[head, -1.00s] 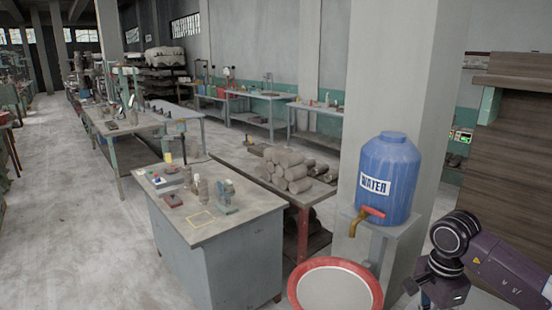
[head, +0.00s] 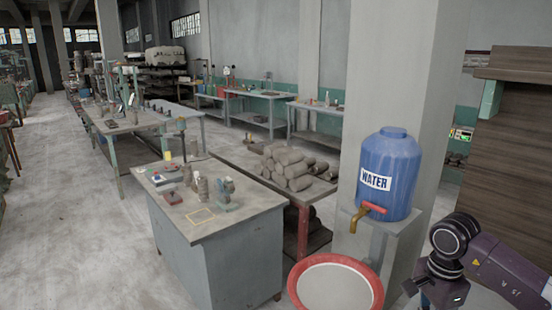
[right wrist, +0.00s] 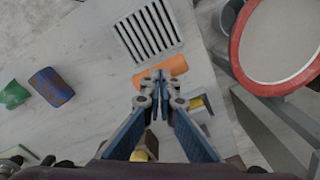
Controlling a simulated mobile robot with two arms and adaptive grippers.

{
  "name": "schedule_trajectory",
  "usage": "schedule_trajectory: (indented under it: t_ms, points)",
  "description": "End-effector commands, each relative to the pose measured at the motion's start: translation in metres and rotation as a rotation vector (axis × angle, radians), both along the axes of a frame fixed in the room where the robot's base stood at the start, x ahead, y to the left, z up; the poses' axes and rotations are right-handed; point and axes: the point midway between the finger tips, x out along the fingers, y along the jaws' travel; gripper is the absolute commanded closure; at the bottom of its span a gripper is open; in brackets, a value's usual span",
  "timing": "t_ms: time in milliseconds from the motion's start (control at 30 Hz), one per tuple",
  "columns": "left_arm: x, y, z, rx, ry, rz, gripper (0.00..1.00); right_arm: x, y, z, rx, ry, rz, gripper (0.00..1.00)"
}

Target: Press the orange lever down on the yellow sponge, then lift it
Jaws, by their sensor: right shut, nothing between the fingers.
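In the right wrist view my right gripper (right wrist: 160,76) is shut and empty. Its fingertips point at an orange piece (right wrist: 168,66), probably the lever, and overlap its lower edge in the picture; I cannot tell whether they touch it. Yellow (right wrist: 196,103) shows just right of the fingers, partly hidden; it may be the sponge. In the head view the right arm comes in at the lower right, and its fingers are out of frame. My left gripper is not in view.
A slotted grate (right wrist: 147,32) lies beyond the fingertips. A blue-and-red block (right wrist: 50,88) and a green piece (right wrist: 13,95) lie left. A red-rimmed basin (head: 298,290) stands below the blue water barrel (head: 388,165). A grey workbench (head: 190,235) holds small items.

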Motion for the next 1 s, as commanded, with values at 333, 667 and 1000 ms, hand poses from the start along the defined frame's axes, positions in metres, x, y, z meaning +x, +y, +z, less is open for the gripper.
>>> schedule_trajectory:
  t_ms: [333,667,1000]
  points:
    - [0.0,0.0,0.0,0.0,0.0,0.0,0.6,-0.001,0.0,-0.001,-0.001,0.003,0.0,1.0]
    - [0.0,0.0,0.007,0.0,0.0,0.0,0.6,0.0,0.0,0.01,-0.001,0.002,0.0,1.0]
    - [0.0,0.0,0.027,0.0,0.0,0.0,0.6,0.0,0.0,0.045,0.0,0.0,0.0,1.0]
